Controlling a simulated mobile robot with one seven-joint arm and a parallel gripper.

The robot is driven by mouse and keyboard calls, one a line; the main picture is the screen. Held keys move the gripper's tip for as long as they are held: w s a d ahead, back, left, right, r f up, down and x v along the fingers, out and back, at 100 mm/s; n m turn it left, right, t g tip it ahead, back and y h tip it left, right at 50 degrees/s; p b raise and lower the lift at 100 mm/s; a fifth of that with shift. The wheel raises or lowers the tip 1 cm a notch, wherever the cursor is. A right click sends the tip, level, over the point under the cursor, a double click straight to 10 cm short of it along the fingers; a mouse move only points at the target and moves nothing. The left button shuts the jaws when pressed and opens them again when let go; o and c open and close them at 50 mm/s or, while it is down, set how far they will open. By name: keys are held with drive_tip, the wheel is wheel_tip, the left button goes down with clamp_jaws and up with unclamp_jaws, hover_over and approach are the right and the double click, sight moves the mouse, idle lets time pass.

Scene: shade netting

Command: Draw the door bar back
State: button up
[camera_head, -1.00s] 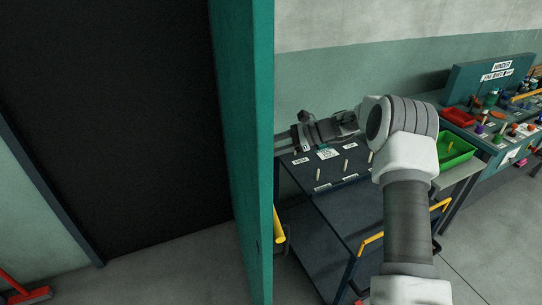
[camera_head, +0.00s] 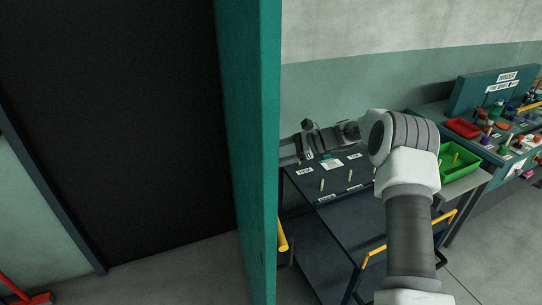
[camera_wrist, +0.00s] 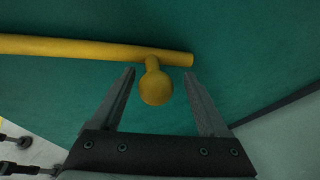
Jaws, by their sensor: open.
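The door bar (camera_wrist: 90,48) is a yellow rod lying across the teal door face (camera_wrist: 240,45) in the wrist view. A round yellow knob (camera_wrist: 155,88) stands out from it near its right end. My gripper (camera_wrist: 161,74) is open, with one finger on each side of the knob and visible gaps between. The knob is not gripped. In the head view the teal door (camera_head: 252,150) stands edge-on, and the end of my arm reaches behind it, so the fingers and the bar there are hidden.
A dark cart (camera_head: 335,215) with pegs and labels stands under my arm. A green tray (camera_head: 458,160), a red tray (camera_head: 463,128) and a bench with small parts are at the right. A dark doorway (camera_head: 120,130) opens left of the door.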

drive_tip(key=w+b+v, duration=0.1)
drive_tip(key=v, duration=1.6)
drive_tip(key=shift+s, duration=0.5)
drive_tip(key=shift+d+r, duration=0.15)
drive_tip(key=shift+r, duration=0.05)
drive_tip(key=s+a+r+n+h, duration=0.3)
drive_tip(key=s+a+r+h, duration=0.15)
drive_tip(key=s, duration=0.35)
drive_tip(key=s+a+r+n+h, duration=0.3)
drive_tip(key=s+r+n, duration=0.15)
drive_tip(key=s, duration=0.35)
drive_tip(key=s+d+n+t+h, duration=0.1)
drive_tip(key=s+n+h, duration=0.1)
drive_tip(key=s, duration=0.5)
drive_tip(key=s+d+f+n+t+h, duration=0.1)
drive_tip(key=s+n, duration=0.3)
drive_tip(key=s, duration=0.4)
drive_tip(key=s+d+f+n+t+h, duration=0.1)
drive_tip(key=s+d+n+t+h, duration=0.1)
drive_tip(key=s, duration=0.6)
drive_tip(key=shift+s+d+n+t+h, duration=0.2)
drive_tip(key=shift+s+n+t+h, duration=0.05)
drive_tip(key=shift+n+t+h, duration=0.25)
